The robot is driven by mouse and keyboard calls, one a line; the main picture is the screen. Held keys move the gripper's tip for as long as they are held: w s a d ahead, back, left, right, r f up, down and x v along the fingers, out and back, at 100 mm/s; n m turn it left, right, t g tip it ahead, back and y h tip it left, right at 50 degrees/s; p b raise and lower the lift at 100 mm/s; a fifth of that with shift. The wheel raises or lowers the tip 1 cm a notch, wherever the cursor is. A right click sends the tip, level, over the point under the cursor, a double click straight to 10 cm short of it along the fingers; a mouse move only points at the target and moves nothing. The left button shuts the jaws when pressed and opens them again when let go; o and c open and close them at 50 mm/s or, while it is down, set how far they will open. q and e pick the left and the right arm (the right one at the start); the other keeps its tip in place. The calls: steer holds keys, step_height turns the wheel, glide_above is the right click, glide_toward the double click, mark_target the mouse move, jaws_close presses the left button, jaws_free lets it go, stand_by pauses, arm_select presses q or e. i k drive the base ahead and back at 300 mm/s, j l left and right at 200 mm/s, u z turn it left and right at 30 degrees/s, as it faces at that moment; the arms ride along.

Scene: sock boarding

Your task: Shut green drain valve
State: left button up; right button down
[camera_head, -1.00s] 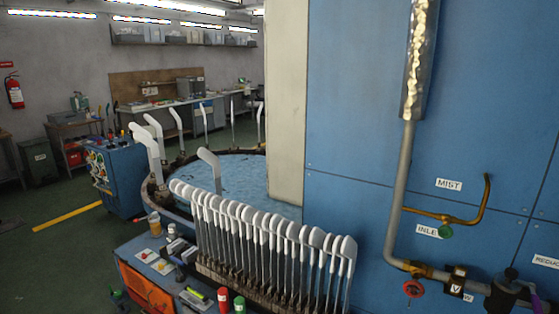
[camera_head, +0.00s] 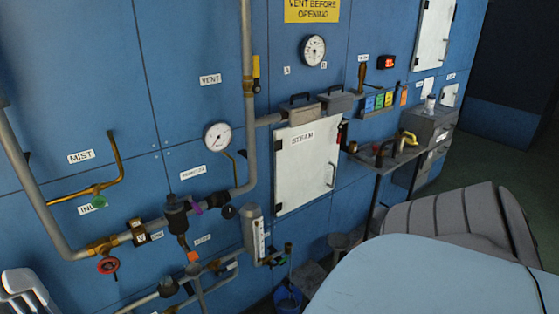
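A small green handwheel (camera_head: 99,202) sits on the brass mist pipe, beside a partly hidden label that begins "INL", at the left of the blue panel. I cannot tell whether it is the drain valve or whether it is open or shut. No label reading "drain" is legible. Lower pipework (camera_head: 200,280) runs along the bottom, partly cut off by the picture's edge.
A red handwheel (camera_head: 108,266), an orange handle (camera_head: 193,257) and a purple knob (camera_head: 197,209) sit on the nearby pipes. A white steam door (camera_head: 306,165) is shut. A blue bucket (camera_head: 288,299) stands low. A shelf (camera_head: 385,156) juts out at right.

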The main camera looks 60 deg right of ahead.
mark_target(273, 267)
steer(key=z, duration=1.75)
